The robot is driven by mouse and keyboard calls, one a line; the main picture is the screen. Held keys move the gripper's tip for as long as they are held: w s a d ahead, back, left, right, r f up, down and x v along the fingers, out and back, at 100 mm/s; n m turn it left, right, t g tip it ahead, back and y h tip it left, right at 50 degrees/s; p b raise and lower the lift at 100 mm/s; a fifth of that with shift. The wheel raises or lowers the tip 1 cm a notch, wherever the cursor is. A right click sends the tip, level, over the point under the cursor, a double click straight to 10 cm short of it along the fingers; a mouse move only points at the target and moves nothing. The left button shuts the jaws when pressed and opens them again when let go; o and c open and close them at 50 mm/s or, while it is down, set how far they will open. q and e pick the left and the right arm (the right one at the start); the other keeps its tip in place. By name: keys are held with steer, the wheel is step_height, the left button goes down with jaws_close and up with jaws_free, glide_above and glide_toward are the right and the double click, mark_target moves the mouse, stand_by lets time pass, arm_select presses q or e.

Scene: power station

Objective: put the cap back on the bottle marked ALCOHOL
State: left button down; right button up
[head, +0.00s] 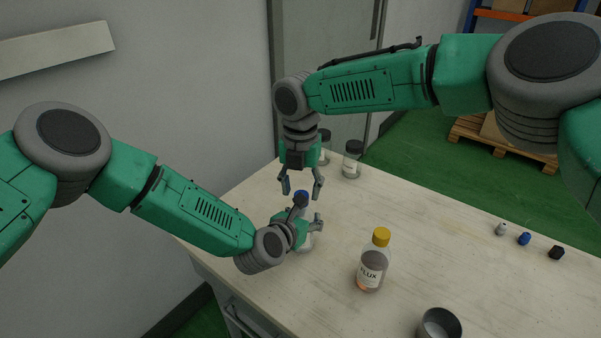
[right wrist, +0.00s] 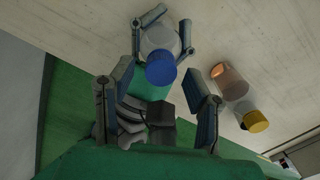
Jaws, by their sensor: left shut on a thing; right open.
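A clear bottle (right wrist: 157,38) stands between the fingers of my left gripper (head: 309,212), which is shut on it. Only a pale lower part of this bottle (head: 306,241) shows in the head view, and no label on it can be read. A blue cap (right wrist: 161,69) is at the top of the bottle; it also shows in the head view (head: 302,194). I cannot tell how firmly it sits. My right gripper (head: 302,191) points down above the bottle, open, with its fingers apart on either side of the cap. In the right wrist view, nothing is between its fingertips (right wrist: 160,85).
A bottle marked FLUX (head: 372,270) with a yellow cap stands to the right. Two dark-capped jars (head: 352,160) stand at the back. A grey cup (head: 440,325) is at the front. Small white, blue (head: 525,239) and black pieces lie at the right. The table between is clear.

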steer(key=shift+f, duration=0.85)
steer(key=shift+c, duration=0.5)
jaws_close()
arm_select(q)
steer(key=shift+d, duration=0.1)
arm_select(e)
steer(key=m, duration=0.6)
steer(key=shift+a+m, duration=0.15)
steer(key=shift+m, duration=0.15)
steer(key=shift+o, duration=0.9)
jaws_free()
steer(key=shift+r, duration=0.1)
